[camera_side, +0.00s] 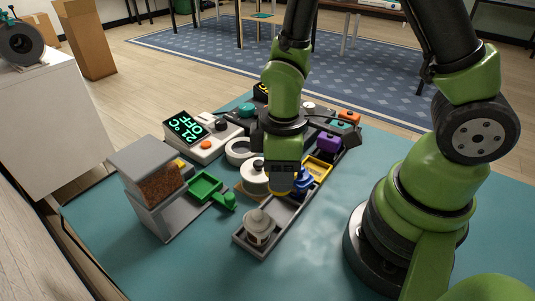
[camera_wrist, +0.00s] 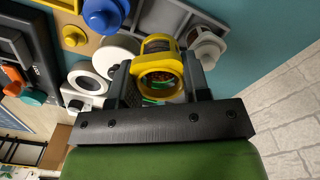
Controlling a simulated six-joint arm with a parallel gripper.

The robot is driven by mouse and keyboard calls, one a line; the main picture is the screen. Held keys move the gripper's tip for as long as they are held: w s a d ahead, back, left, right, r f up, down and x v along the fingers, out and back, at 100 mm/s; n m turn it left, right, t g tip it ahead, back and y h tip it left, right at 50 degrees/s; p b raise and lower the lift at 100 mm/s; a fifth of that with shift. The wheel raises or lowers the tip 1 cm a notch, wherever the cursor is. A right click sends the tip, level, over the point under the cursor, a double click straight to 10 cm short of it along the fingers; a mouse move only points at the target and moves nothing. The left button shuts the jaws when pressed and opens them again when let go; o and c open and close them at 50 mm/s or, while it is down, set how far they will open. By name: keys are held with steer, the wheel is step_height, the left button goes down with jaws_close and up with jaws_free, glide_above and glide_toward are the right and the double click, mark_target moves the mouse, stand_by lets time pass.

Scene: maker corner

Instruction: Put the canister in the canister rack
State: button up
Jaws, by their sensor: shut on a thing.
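My gripper (camera_wrist: 157,85) is shut on a yellow-rimmed round canister (camera_wrist: 158,52), seen end-on in the wrist view with red and green contents inside. In the side view, yellow of the canister (camera_side: 283,183) shows just below my gripper (camera_side: 282,172), partly hidden by it. The grey canister rack (camera_side: 287,228) is a long tray with compartments, in front of and below my gripper. A whitish lidded canister (camera_side: 260,226) stands in its near end. The rack also shows at the top of the wrist view (camera_wrist: 172,18). I cannot tell the exact gap between held canister and rack.
A grey dispenser with brown granules (camera_side: 160,185) and a green scoop-like part (camera_side: 208,188) stand left. A display unit (camera_side: 190,135), white round parts (camera_side: 240,151) and a purple block (camera_side: 328,141) lie behind. The teal mat at front is clear.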

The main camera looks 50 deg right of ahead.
steer(key=shift+f, duration=3.15)
steer(key=shift+f, duration=0.5)
steer(key=o, duration=1)
steer(key=shift+o, duration=0.2)
steer(key=shift+r, duration=3.5)
